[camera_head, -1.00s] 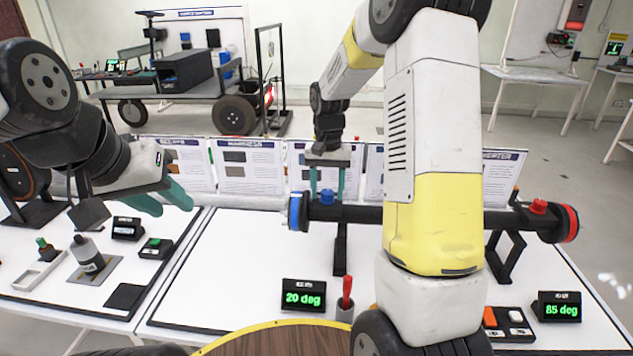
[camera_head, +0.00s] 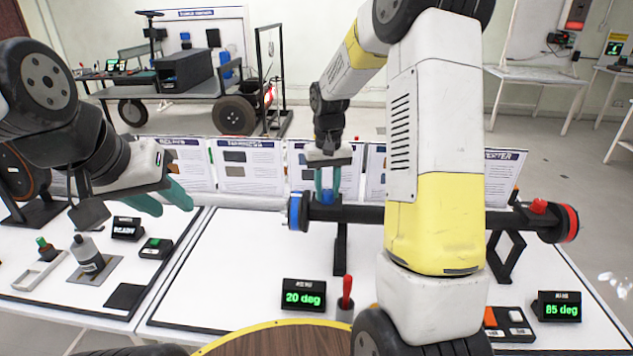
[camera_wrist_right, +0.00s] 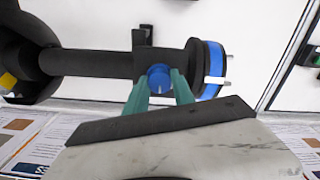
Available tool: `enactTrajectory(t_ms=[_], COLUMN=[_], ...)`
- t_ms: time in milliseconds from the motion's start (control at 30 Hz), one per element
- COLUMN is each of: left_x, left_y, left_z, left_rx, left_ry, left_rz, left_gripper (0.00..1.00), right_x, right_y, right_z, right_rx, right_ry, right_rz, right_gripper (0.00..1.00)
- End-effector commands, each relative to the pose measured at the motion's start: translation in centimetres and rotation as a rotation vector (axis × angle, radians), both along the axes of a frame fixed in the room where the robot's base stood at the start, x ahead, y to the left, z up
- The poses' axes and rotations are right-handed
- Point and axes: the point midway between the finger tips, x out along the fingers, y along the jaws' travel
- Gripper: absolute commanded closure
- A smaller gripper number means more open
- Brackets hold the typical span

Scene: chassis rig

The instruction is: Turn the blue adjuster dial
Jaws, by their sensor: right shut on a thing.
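The blue adjuster dial (camera_head: 327,197) is a small round knob on top of the black bar, near its left end. In the right wrist view the dial (camera_wrist_right: 159,77) sits between the two teal fingers. My right gripper (camera_head: 327,188) reaches down from above and is shut on the dial, with a finger on each side. My left gripper (camera_head: 165,199) hangs at the left above the table, its two teal fingers apart and empty.
The black bar (camera_head: 360,214) ends in a blue ring (camera_head: 294,211) at left and a red ring (camera_head: 570,223) at right, with a red knob (camera_head: 538,206). Displays read 20 deg (camera_head: 303,297) and 85 deg (camera_head: 559,309). A red-handled tool (camera_head: 347,291) stands in front. Panels line the back.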

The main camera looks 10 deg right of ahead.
Motion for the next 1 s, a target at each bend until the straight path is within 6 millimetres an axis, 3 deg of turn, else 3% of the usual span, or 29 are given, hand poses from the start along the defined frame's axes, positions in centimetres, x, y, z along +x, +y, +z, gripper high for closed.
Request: enactTrajectory(t_ms=[600, 1000], left_x=[0.0, 0.0], left_y=[0.0, 0.0], left_z=[0.0, 0.0], left_rx=[0.0, 0.0], left_ry=[0.0, 0.0], left_rz=[0.0, 0.0], left_gripper=[0.64, 0.64], right_x=[0.03, 0.03], right_y=[-0.01, 0.02], right_z=[0.08, 0.1], right_rx=[-0.001, -0.001], right_ry=[-0.001, -0.001], right_rz=[0.579, 0.847], right_gripper=[1.0, 1.0])
